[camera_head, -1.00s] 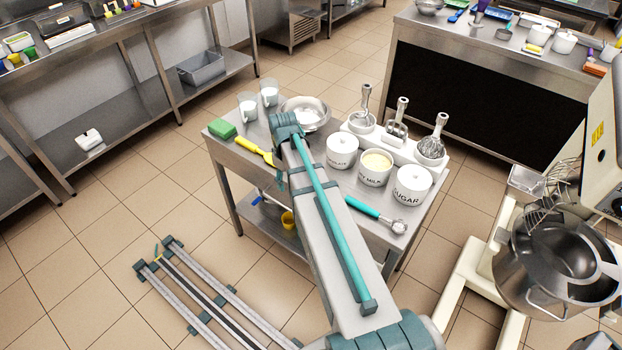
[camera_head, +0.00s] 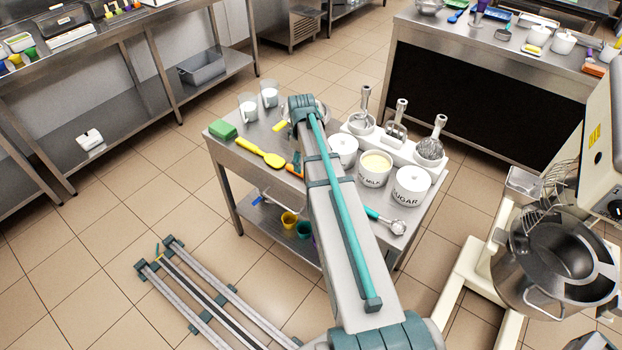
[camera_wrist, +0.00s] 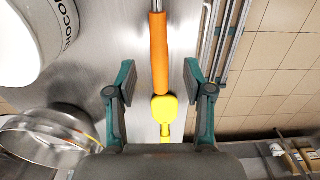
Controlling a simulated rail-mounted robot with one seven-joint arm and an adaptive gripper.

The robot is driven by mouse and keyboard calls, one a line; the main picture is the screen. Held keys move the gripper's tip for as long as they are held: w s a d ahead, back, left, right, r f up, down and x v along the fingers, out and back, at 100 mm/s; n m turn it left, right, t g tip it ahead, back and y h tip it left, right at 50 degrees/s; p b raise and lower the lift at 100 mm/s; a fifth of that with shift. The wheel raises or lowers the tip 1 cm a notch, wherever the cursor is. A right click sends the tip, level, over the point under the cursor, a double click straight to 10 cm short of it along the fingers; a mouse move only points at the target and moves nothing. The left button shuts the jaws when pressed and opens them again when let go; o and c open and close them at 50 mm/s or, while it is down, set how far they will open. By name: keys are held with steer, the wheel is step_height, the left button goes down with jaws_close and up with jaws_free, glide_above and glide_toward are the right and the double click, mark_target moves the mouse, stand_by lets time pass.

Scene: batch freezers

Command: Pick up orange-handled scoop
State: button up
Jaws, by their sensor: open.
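The orange handle (camera_wrist: 159,50) of the scoop lies on the steel table, running up the middle of the wrist view. Its metal shaft continues past the top edge, and the scoop's head is out of that view. My gripper (camera_wrist: 158,80) is open, its two fingers apart on either side of the handle's near part. I cannot tell how high the fingers are above the table. In the head view, a bit of the orange handle (camera_head: 295,170) shows left of my arm, which hides the rest of it and my fingers.
A yellow spatula (camera_head: 260,152) lies close to the orange handle and also shows in the wrist view (camera_wrist: 164,110). A white chocolate jar (camera_wrist: 30,40) and a metal bowl (camera_wrist: 45,140) stand left in the wrist view. A teal-handled scoop (camera_head: 385,220) lies right of my arm.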

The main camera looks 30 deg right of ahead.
steer(key=shift+w+f+p, duration=0.15)
steer(key=shift+f+p, duration=1)
steer(key=shift+f, duration=1.45)
jaws_close()
